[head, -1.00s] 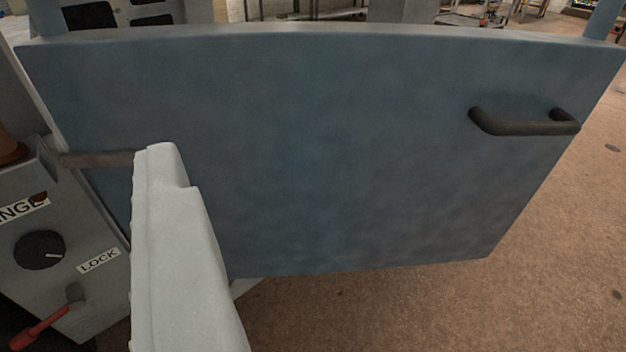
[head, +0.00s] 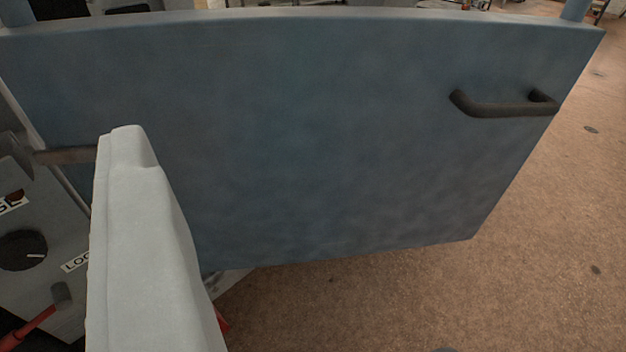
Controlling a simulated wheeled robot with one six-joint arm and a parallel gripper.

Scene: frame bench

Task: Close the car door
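The car door (head: 300,140) is a large blue-grey panel across most of the head view. A dark bar handle (head: 505,106) is fixed near its upper right edge. The right end of the door stands over open brown floor, with no frame beside it. The left end runs behind a grey panel and a pale padded piece, so its hinge side is partly hidden. My gripper is not recognisable in the view, and nothing is seen touching the door handle.
A pale grey padded piece (head: 140,240) stands in front of the door at the left. Beside it is a grey panel with a black knob (head: 22,250) and a red lever (head: 32,326). Brown floor (head: 540,250) is clear at the right.

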